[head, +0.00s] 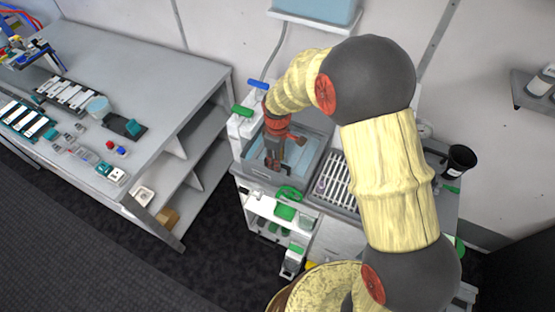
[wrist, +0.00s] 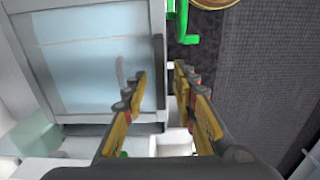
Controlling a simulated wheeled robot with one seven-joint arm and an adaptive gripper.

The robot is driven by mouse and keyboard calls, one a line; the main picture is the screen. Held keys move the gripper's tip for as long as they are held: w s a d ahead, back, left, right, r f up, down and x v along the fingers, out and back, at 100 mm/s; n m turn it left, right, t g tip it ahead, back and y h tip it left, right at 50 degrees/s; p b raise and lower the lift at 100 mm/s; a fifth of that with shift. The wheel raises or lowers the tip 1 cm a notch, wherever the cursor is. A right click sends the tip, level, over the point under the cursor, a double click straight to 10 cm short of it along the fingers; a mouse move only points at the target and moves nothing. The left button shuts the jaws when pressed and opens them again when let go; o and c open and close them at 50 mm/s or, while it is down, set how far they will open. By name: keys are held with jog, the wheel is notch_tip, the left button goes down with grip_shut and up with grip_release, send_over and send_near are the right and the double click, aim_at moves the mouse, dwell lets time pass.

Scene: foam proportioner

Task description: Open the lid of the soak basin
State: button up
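The soak basin (head: 315,168) is a grey tub on the bench, with a pale blue see-through panel, likely its lid (head: 318,147), across the top. In the wrist view the lid (wrist: 95,60) fills the left side, lying flat within a grey frame. My gripper (head: 275,162) is over the basin's front left part, pointing down. In the wrist view my gripper (wrist: 161,74) is open, its two fingers apart, with the dark front edge of the basin (wrist: 160,105) showing between them. I cannot tell whether either finger touches the edge.
A green handle (head: 290,193) sticks out just in front of the basin. A white slatted rack (head: 336,183) is to its right, and a black cup (head: 460,160) farther right. White bottles (head: 240,128) stand at its left. A grey workbench (head: 150,75) is farther left.

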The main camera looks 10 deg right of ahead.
jog(key=shift+c, duration=0.8)
grip_shut()
